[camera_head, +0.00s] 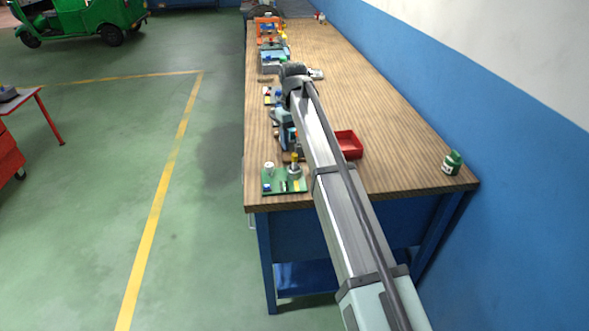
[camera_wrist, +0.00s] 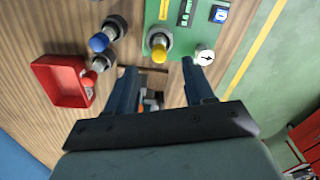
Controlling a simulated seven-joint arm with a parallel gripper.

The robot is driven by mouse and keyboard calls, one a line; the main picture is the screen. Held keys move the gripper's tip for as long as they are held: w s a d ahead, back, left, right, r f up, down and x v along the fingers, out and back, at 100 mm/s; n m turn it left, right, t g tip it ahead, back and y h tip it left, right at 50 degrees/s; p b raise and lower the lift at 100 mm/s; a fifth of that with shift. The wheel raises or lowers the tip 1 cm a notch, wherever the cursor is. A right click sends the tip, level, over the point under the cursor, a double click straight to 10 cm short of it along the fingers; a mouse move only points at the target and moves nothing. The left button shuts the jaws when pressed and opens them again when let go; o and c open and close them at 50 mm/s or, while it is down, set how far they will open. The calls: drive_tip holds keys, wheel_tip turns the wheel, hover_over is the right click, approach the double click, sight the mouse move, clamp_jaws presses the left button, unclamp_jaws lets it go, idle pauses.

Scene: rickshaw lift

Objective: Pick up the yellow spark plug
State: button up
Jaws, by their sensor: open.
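The yellow spark plug (camera_wrist: 159,50) stands on a green board (camera_wrist: 178,46), with its yellow tip toward the camera and a metal body behind it. In the head view the yellow spark plug (camera_head: 294,158) shows near the front left edge of the workbench. My gripper (camera_wrist: 159,72) is open and empty, its two dark blue fingers wide apart. In the wrist view the plug lies just beyond the fingertips, between their lines. I cannot tell the height gap. The arm partly hides the bench in the head view.
A blue-tipped plug (camera_wrist: 102,39) and a red-tipped plug (camera_wrist: 93,73) stand left of the fingers in the wrist view. A red tray (camera_wrist: 62,80) lies beside them. A green bottle (camera_head: 452,161) stands at the bench's right.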

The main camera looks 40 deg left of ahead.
sight(294, 155)
drive_tip(key=shift+w+f, duration=0.15)
drive_tip(key=shift+f, duration=3.2)
clamp_jaws()
